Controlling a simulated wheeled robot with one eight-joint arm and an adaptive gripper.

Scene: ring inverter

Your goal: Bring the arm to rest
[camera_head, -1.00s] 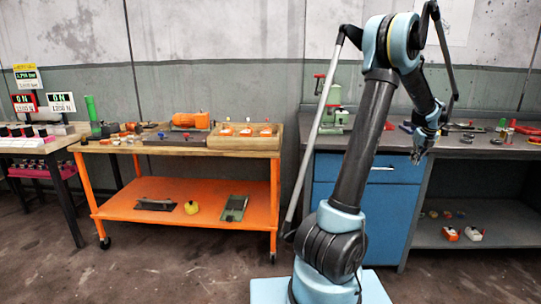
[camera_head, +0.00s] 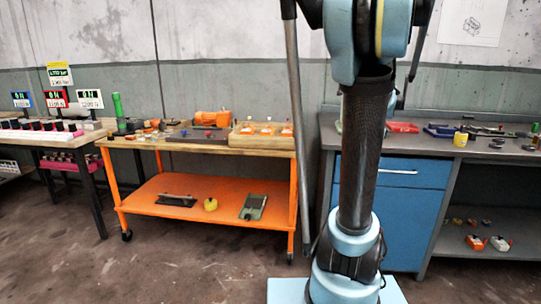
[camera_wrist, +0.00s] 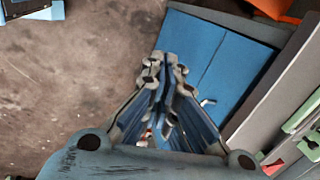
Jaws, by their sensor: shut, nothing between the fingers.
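My gripper (camera_wrist: 166,65) shows in the wrist view with its fingers together and nothing between them. It hangs over the floor beside a blue cabinet front, clear of other things as far as I can tell. In the head view my pale blue and dark arm (camera_head: 362,150) stands nearly upright in front of the blue cabinet (camera_head: 408,210). Its upper part runs out of the top of the picture. My gripper does not show in the head view.
A grey workbench (camera_head: 480,150) stands behind and to the right of my arm. An orange trolley (camera_head: 225,210) with a wooden top stands to the left. A table with lit displays (camera_head: 55,98) is at the far left. Brown floor (camera_head: 190,270) in front of the trolley is clear.

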